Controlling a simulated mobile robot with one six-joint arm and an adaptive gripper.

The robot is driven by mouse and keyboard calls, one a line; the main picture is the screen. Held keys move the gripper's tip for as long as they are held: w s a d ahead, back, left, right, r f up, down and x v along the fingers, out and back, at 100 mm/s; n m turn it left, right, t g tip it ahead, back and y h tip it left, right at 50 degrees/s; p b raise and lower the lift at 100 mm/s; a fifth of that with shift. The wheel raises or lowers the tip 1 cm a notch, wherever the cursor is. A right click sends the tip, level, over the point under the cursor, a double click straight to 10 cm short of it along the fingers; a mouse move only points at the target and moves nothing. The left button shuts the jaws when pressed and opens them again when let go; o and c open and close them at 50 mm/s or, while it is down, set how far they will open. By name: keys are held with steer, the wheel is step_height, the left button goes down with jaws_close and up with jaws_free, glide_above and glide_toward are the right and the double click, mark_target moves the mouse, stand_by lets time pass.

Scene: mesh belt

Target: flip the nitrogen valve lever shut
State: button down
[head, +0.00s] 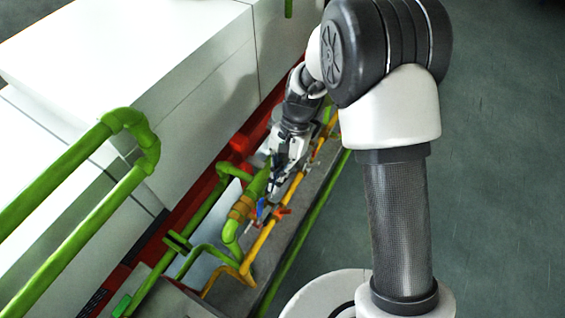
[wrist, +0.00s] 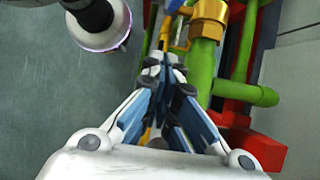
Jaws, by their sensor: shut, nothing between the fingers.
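A small blue lever (head: 261,208) and an orange-red lever (head: 282,212) show by the pipes in the head view. Neither has a readable label, so I cannot tell which is the nitrogen valve lever. My gripper (head: 272,192) is shut and empty, pointing down at the pipes just above these levers. In the wrist view, my gripper (wrist: 165,65) has its fingertips together beside the green pipe and its brass fitting (wrist: 208,14). The fingers hide what lies right behind them, and I cannot tell whether they touch a lever.
A green pipe (head: 204,210) and a yellow pipe (head: 262,240) run close around the gripper. A thick green railing (head: 85,225) stands at the left, before white cabinets (head: 150,50). A red beam (head: 195,210) runs along their foot. The grey floor (head: 500,180) at right is clear.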

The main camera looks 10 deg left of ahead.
mark_target(260, 212)
steer(key=s, duration=0.1)
steer(key=s+a+r, duration=0.1)
steer(key=s, duration=0.1)
steer(key=shift+s+a+r, duration=0.15)
steer(key=shift+s+a, duration=0.05)
steer(key=shift+a, duration=0.05)
steer(key=shift+s+a+r+t+p, duration=0.25)
steer(key=shift+s+r+p, duration=0.15)
steer(key=shift+s+p, duration=0.15)
steer(key=shift+s+a+r+t+p, duration=0.15)
steer(key=shift+s+r+t+p, duration=0.2)
steer(key=shift+p, duration=0.3)
steer(key=shift+s+r, duration=0.15)
